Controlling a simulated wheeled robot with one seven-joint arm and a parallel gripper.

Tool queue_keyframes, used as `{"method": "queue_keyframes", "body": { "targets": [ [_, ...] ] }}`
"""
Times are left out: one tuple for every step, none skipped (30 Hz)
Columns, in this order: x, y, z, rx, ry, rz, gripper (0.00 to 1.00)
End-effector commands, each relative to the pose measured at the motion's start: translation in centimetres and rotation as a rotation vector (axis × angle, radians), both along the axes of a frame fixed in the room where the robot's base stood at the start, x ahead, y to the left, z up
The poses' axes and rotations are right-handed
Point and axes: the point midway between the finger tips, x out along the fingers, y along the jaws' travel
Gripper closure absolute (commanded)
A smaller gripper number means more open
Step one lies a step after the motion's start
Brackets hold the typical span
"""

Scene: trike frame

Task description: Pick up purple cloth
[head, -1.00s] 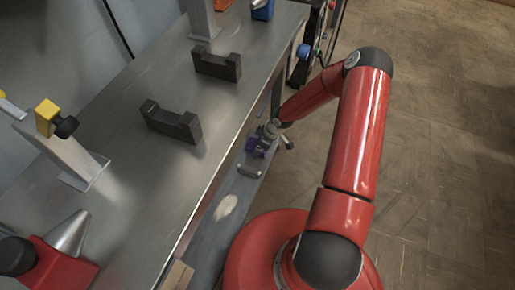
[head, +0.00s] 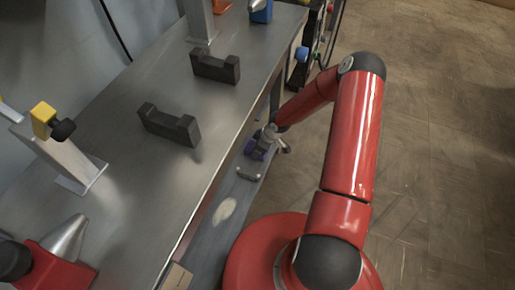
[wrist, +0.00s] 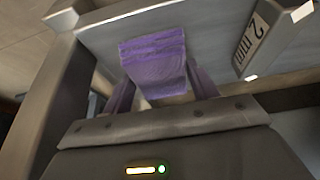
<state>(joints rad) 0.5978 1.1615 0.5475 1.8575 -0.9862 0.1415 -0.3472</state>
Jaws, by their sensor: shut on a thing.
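The purple cloth (wrist: 157,66) hangs folded between my gripper's fingers in the wrist view. My gripper (wrist: 160,90) is shut on it. In the head view my gripper (head: 262,148) is small, beside the workbench's edge and above the lower shelf. A little purple of the cloth (head: 254,151) shows there. I cannot tell whether the cloth still touches the shelf.
The metal workbench (head: 120,215) fills the left, with black brackets (head: 168,124) on top. A lower shelf (head: 230,195) under its edge carries a small handle-like piece (head: 248,173) and a pale patch. Open floor (head: 450,150) lies to the right.

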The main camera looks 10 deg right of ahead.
Motion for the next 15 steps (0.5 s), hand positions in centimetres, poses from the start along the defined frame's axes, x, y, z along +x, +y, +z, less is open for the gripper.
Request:
{"method": "queue_keyframes", "body": {
  "targets": [
    [0.0,0.0,0.3,0.000,-0.001,0.000,0.64],
    [0.0,0.0,0.5,0.000,-0.002,0.001,0.64],
    [0.1,0.0,0.9,-0.001,-0.002,0.000,0.64],
    [0.1,0.0,1.2,-0.001,-0.002,0.000,0.64],
    [0.1,0.0,1.5,0.000,-0.003,0.000,0.64],
    [0.0,0.0,2.0,0.000,-0.002,0.001,0.64],
    [0.0,0.0,2.4,0.000,-0.001,0.000,0.64],
    [0.0,0.0,2.8,-0.001,-0.001,0.000,0.64],
    [0.0,0.0,3.4,-0.001,-0.002,0.000,0.64],
    [0.1,0.0,3.9,-0.001,-0.002,0.000,0.64],
    [-0.4,-0.7,3.6,-0.001,0.001,-0.003,0.64],
    [-0.9,-1.3,3.5,0.000,0.003,-0.004,0.64],
    [-1.3,-1.9,3.5,0.000,0.003,-0.005,0.64],
    [-1.7,-2.4,3.5,0.000,0.003,-0.005,0.64],
    [-2.3,-3.2,3.5,0.001,0.002,-0.006,0.64]
  ]
}}
